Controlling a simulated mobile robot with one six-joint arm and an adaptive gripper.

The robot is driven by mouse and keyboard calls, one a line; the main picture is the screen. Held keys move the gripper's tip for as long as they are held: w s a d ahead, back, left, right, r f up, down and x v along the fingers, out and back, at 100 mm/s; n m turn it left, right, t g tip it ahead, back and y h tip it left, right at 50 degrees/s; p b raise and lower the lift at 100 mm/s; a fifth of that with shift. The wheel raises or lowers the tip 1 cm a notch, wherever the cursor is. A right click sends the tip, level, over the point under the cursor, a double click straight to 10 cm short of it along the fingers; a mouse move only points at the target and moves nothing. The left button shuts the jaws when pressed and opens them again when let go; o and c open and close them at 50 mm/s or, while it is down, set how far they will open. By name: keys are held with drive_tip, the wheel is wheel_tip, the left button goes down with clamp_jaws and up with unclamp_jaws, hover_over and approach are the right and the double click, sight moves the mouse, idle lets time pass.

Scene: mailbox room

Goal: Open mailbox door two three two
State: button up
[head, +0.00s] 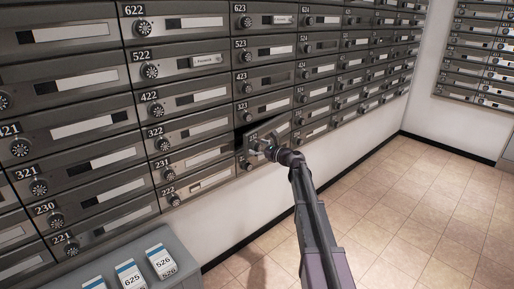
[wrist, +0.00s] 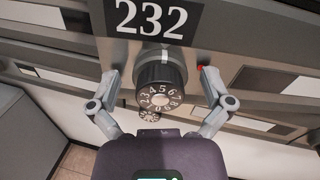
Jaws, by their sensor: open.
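Mailbox door 232 (head: 268,127) is in the lower row of the wall of boxes in the head view. It looks swung a little out from the wall, with a dark gap at its left edge. In the wrist view its number plate (wrist: 152,20) is large at the top, with the black round dial knob (wrist: 160,82) below it. My gripper (head: 262,148) is at this door in the head view. In the wrist view my gripper (wrist: 158,80) is open, one finger on each side of the knob, with visible space between fingers and knob.
Closed mailbox doors with dials surround it, such as 231 (head: 195,157) and 222 (head: 210,180). A grey cabinet (head: 150,270) with numbered white boxes stands at the lower left. Tiled floor (head: 420,215) to the right is clear. More mailboxes (head: 485,60) hang on the far wall.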

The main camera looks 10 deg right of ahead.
drive_tip(key=c, duration=1.3)
drive_tip(key=shift+s+d, duration=0.25)
drive_tip(key=shift+s, duration=0.05)
